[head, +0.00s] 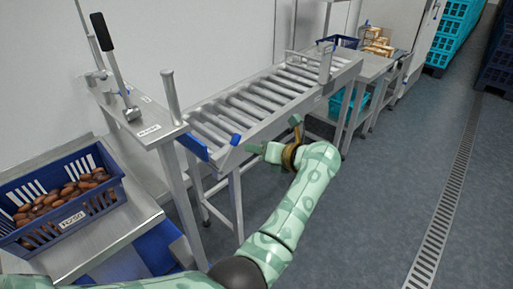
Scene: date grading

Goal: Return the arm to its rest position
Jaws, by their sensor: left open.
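My left arm reaches in from the bottom left, green with a darker pattern. My left gripper (271,139) is open and empty, with its fingers near the front side of the roller conveyor (258,98). It appears to be in front of the conveyor's edge, and I cannot tell whether it touches it. My right gripper is not in view.
A blue crate (110,163) of brown dates stands on a metal table at the left. A metal post with a black-handled lever (101,31) stands beside the conveyor. Teal crates (455,30) stack at the back right. The grey floor (385,180) at right is clear, with a drain grate.

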